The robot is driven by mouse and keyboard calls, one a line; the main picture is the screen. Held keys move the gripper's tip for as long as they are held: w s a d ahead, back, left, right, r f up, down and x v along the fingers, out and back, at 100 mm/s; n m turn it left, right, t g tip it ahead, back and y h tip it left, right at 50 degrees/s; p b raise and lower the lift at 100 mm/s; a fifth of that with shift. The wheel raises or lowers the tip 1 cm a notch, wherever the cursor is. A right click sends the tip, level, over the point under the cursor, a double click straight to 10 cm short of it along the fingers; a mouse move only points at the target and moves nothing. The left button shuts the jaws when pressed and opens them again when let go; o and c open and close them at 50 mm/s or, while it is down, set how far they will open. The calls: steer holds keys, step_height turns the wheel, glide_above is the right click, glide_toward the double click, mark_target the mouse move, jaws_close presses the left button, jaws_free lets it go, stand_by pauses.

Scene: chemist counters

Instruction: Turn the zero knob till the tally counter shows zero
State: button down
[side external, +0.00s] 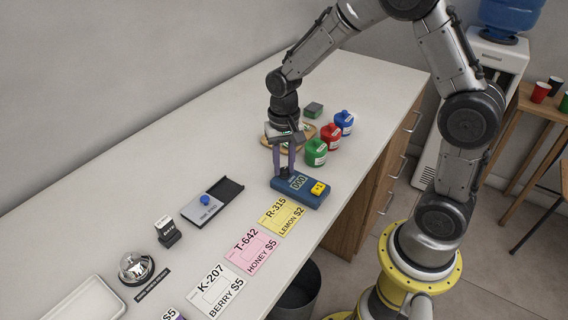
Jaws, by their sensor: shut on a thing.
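The tally counter (308,197) is a blue box lying on the white counter, with a yellow block at its right end. Its small display (298,183) shows pale digits that look like zeros, but they are too small to read surely. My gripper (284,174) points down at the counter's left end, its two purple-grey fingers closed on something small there. The zero knob is hidden between and behind the fingertips, so its angle cannot be seen.
Price cards (250,249) lie in front, and a sliding switch plate (207,205) lies to the left.

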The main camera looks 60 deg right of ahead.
mark_target(284, 169)
steer(key=c, duration=0.7)
jaws_free()
steer(key=shift+o, duration=0.2)
step_height(284, 169, up, 14)
